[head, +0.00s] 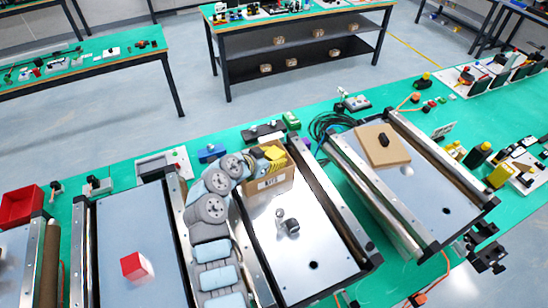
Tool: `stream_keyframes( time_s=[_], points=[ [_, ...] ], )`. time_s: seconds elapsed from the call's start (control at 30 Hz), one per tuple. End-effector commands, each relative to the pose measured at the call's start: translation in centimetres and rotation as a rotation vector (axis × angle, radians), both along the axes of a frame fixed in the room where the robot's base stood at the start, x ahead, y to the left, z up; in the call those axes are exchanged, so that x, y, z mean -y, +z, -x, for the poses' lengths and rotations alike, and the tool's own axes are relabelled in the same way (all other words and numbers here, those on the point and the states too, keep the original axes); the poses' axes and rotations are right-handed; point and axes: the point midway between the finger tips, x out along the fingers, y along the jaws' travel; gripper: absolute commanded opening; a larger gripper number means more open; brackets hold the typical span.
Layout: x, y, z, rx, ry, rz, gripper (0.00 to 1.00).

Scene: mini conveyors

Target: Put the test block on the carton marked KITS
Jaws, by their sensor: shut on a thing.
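The carton marked KITS (268,188) is a brown box on the middle conveyor, at its far end. Its printed label faces me. My gripper (258,159) is at the carton's top, partly hidden by my own arm. It is shut on a yellow block with dark lines (273,155), which seems to be the test block. The block is over or against the carton's top; I cannot tell whether it touches. My fingertips are too small to make out clearly.
A flat brown board (384,147) with a black piece lies on the right conveyor (420,185). A small metal and dark item (289,225) sits on the middle conveyor (300,262). A red bin (20,205) is far left.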

Motion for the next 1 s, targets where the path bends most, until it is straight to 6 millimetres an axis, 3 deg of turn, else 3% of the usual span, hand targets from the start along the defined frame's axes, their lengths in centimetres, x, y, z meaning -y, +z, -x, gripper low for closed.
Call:
stream_keyframes(
  time_s=[0.53,0.57,0.6,1.0],
  points=[
    [-0.04,-0.79,0.03,-0.002,0.0,-0.001,0.11],
    [-0.05,-0.83,0.04,-0.002,0.0,-0.001,0.55],
    [-0.05,-0.85,0.04,-0.003,0.0,-0.001,0.61],
    [-0.04,-0.67,0.08,-0.005,0.001,-0.002,0.61]
  ],
)
